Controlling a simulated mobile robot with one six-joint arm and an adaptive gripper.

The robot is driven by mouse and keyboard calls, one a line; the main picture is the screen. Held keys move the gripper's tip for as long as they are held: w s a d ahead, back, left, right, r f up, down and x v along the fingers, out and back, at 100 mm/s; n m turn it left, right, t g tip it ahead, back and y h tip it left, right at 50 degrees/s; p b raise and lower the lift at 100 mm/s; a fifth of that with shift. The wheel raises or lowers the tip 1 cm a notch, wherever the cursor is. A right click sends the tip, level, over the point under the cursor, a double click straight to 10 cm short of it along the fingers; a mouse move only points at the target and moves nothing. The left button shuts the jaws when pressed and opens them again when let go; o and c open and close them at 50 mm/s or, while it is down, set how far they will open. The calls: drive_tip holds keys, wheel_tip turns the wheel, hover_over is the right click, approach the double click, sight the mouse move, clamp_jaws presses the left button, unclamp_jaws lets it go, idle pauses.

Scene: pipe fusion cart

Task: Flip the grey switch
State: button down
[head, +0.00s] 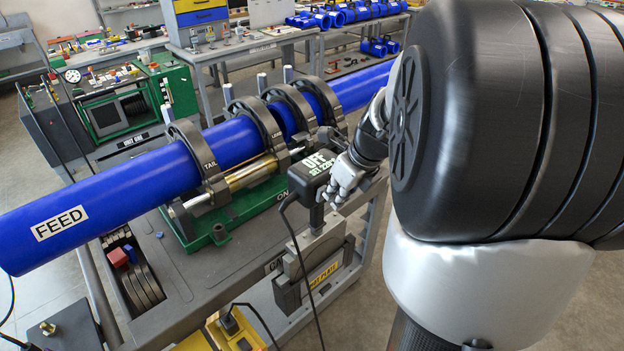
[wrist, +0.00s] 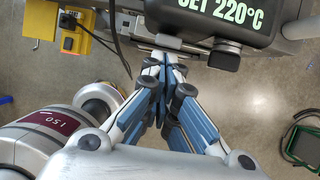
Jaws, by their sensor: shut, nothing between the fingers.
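The black control box (head: 306,172) of the hot plate reads "OFF" and "SET 220°C" in the head view. In the wrist view the box (wrist: 262,32) fills the top right, its lettering partly cut off. A small dark grey block (wrist: 226,56) sticks out from its near edge and may be the grey switch; I cannot be sure. My gripper (head: 325,197) is at the box's right side in the head view. In the wrist view my gripper (wrist: 171,62) is shut and empty, left of the block and apart from it. Its contact with anything beyond the fingertips is unclear.
A blue pipe labelled FEED (head: 120,203) lies in black clamps on the green machine above the grey cart (head: 178,278). The hot plate holder (head: 318,262) hangs below the box. A black cable runs down from it. Yellow boxes (wrist: 93,40) stand at the wrist view's upper left.

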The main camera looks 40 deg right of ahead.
drive_tip(key=w+g+p, duration=0.1)
drive_tip(key=p, duration=0.5)
drive_tip(key=shift+r, duration=0.35)
drive_tip(key=shift+r+p, duration=0.1)
drive_tip(key=shift+p, duration=0.3)
drive_tip(key=shift+r+p, duration=0.7)
drive_tip(key=shift+p, duration=0.1)
